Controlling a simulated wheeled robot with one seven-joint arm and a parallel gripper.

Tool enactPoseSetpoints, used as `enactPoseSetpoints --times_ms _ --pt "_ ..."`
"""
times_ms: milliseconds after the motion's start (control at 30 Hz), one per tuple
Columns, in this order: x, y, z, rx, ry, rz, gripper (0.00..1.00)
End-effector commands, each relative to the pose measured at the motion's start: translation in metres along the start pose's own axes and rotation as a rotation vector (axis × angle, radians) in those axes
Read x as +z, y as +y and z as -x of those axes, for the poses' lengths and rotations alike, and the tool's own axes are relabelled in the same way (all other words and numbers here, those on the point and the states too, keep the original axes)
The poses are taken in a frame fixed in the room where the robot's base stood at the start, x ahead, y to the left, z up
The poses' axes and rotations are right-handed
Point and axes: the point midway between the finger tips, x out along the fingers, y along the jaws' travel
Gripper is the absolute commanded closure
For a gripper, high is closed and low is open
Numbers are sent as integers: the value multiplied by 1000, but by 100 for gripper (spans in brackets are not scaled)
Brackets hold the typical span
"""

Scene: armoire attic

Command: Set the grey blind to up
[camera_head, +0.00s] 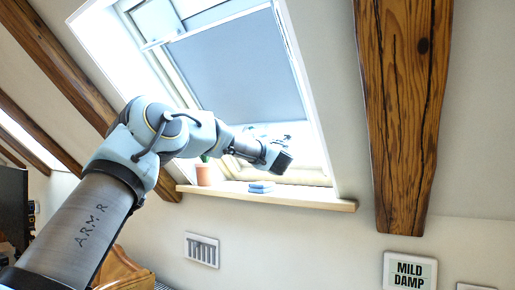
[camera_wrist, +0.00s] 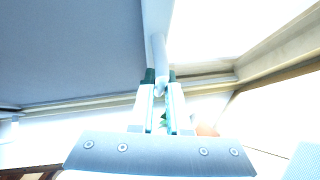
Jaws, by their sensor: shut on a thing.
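The grey blind (camera_head: 240,68) covers the upper part of the slanted roof window, and bright glass shows below its lower edge. In the wrist view the blind's grey cloth (camera_wrist: 70,50) fills the upper left, with a pale bar (camera_wrist: 157,20) along its edge. My gripper (camera_head: 284,160) is at the lower right of the window, near the blind's lower edge. In the wrist view my gripper's fingers (camera_wrist: 160,76) are closed on a pale rod-like handle at that bar. The exact grip is partly lost in glare.
A wooden sill (camera_head: 270,198) runs below the window, with a pot (camera_head: 205,174) and folded blue cloths (camera_head: 262,187) on it. A thick wooden beam (camera_head: 402,110) stands to the right. A framed sign (camera_head: 410,272) hangs at the lower right.

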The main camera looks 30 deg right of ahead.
Motion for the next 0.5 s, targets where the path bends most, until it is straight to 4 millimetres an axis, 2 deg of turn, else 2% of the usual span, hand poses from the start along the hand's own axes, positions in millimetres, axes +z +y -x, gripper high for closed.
enactPoseSetpoints --times_ms 167,500 --pt "-12 52 11 12 0 2 100" --pt "-27 176 28 13 1 1 100"
